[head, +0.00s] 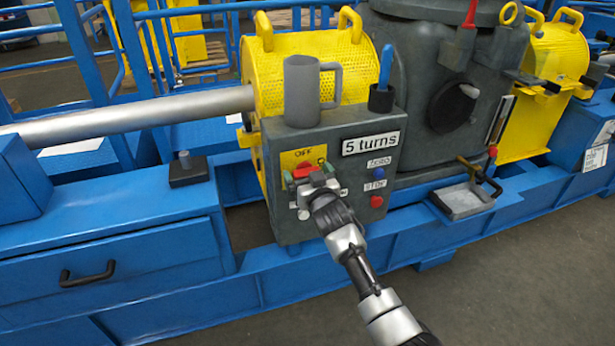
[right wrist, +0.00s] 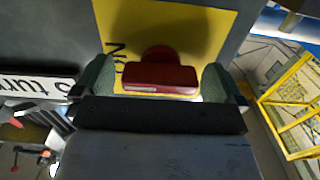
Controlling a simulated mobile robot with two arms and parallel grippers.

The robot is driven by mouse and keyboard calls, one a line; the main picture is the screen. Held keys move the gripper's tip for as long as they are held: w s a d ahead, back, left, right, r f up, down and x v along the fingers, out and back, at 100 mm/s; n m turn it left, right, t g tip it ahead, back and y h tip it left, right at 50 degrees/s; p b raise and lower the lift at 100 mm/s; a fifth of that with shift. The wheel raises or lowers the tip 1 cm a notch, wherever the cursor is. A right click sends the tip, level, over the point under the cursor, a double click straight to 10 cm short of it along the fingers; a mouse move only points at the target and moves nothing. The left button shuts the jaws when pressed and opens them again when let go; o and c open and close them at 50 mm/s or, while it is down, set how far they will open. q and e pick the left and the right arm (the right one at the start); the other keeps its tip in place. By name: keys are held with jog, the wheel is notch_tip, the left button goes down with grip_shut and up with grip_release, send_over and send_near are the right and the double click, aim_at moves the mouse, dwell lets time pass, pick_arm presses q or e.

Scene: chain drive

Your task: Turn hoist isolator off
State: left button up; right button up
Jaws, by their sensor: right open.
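The hoist isolator is a red rotary handle (head: 304,169) on a yellow plate (head: 290,158) marked "OFF" at the top, on the front of a grey control box (head: 285,225). My right gripper (head: 311,177) is in front of the plate and partly covers the handle. In the right wrist view the red handle (right wrist: 160,79) lies between the two green-grey fingertips (right wrist: 160,88). The fingers stand on both sides of its bar, with a small gap at each end. Lettering that looks like "ON" shows on the plate left of the handle. My left gripper is not in view.
A grey mug (head: 302,92) and a cup with a blue-handled tool (head: 381,97) stand on the box. Blue (head: 379,173) and red (head: 376,201) buttons sit right of the isolator, under a "5 turns" sign (head: 370,143). A steel shaft (head: 130,115) runs left of the box.

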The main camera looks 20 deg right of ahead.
jog(key=shift+w, duration=0.2)
jog(key=shift+c, duration=0.2)
jog(key=c, duration=0.8)
